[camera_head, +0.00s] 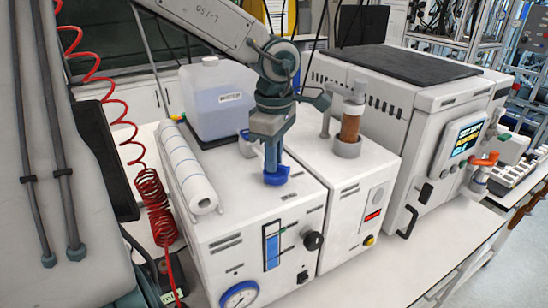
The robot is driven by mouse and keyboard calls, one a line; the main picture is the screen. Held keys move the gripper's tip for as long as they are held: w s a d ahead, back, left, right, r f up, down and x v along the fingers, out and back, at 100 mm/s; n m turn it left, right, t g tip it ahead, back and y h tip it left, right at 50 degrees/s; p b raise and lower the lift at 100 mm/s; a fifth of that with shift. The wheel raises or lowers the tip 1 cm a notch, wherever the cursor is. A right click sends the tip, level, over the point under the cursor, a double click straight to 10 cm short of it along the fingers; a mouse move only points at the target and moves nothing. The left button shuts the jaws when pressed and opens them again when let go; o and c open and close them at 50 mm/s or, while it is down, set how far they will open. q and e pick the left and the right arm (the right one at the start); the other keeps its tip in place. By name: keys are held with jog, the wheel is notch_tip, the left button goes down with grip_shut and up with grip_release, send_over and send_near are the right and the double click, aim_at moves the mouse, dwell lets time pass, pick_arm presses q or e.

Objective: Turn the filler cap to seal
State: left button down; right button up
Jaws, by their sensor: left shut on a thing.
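The blue filler cap (276,177) sits on top of the white reactor unit (237,225) with a gauge on its front. My left gripper (272,165) points straight down from above and is shut on the cap. The fingers hide part of the cap, so I cannot tell how far it is turned. My right gripper is not in view.
A paper roll (188,170) lies on the unit's left side. A translucent jug (217,98) stands behind. A brown glass column (351,125) rises from the adjoining unit. A larger machine with a screen (460,138) stands right. The bench front at right is clear.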

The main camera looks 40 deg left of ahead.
pick_arm(q)
jog(key=m, duration=0.4)
jog(key=shift+w, duration=0.1)
jog(key=shift+m+p, duration=0.45)
jog(key=shift+m, duration=1.15)
jog(key=c, duration=1.4)
grip_release()
jog(key=shift+c, duration=0.2)
